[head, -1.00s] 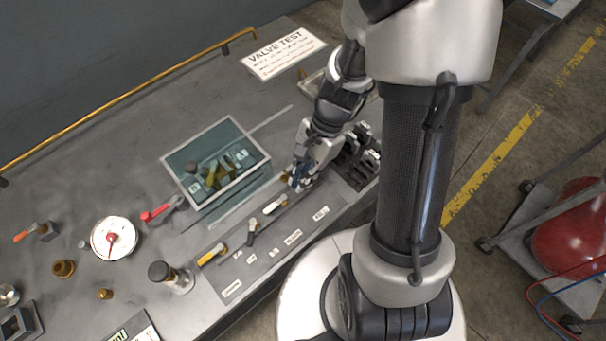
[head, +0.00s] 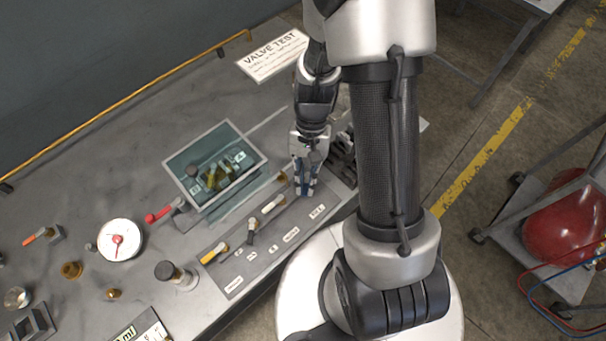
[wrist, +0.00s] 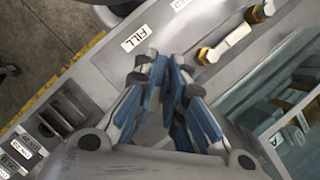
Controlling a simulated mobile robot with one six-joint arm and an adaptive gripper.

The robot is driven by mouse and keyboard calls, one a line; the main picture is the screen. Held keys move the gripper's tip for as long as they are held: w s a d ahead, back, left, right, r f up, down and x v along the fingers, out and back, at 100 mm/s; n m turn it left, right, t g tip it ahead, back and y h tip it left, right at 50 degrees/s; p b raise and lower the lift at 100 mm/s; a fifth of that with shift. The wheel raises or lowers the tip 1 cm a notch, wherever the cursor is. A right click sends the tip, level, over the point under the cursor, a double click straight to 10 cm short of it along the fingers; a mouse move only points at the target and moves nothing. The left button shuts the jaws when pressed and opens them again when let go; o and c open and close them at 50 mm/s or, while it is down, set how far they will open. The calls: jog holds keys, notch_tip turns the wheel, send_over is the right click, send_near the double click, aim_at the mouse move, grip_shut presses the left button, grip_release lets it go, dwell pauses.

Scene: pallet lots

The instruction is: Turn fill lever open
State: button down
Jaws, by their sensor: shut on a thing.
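My gripper (head: 305,190) is over the right end of the valve panel, with its blue fingers closed together just above the FILL label (head: 317,211). In the wrist view the closed fingertips (wrist: 165,62) are beside the same FILL label (wrist: 134,40). The fill lever is hidden between the fingers, so its angle cannot be read directly. A brass fitting (head: 283,178) shows just left of the gripper. The neighbouring lever with a white handle (head: 271,205) is clear of the fingers; it also shows in the wrist view (wrist: 226,44).
A lever with a black handle (head: 251,236) and one with a yellow handle (head: 213,254) stand further left. A glass-walled tank (head: 247,150) is close behind the gripper. A white dial gauge (head: 120,240) and a red-handled valve (head: 158,214) are at left.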

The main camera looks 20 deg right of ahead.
jog(key=n+h+p, duration=0.1)
jog(key=n, duration=0.1)
jog(key=d+n+g+h+p, duration=0.1)
jog(key=n, duration=0.2)
jog(key=shift+s+d+r+n, duration=0.1)
jog(key=shift+s+d+n, duration=0.1)
jog(key=shift+n, duration=0.1)
jog(key=shift+w+d+n+h+p, duration=0.1)
jog(key=shift+d+n+h+p, duration=0.2)
jog(key=shift+n, duration=0.8)
jog(key=shift+d+n+h+p, duration=0.1)
jog(key=shift+d+n+h, duration=0.3)
jog(key=shift+n, duration=0.7)
jog(key=shift+a, duration=0.15)
jog(key=c, duration=1.9)
grip_release()
jog(key=shift+a+v, duration=0.1)
jog(key=shift+v, duration=2.85)
jog(key=shift+a+v, duration=0.15)
jog(key=shift+v, duration=2.85)
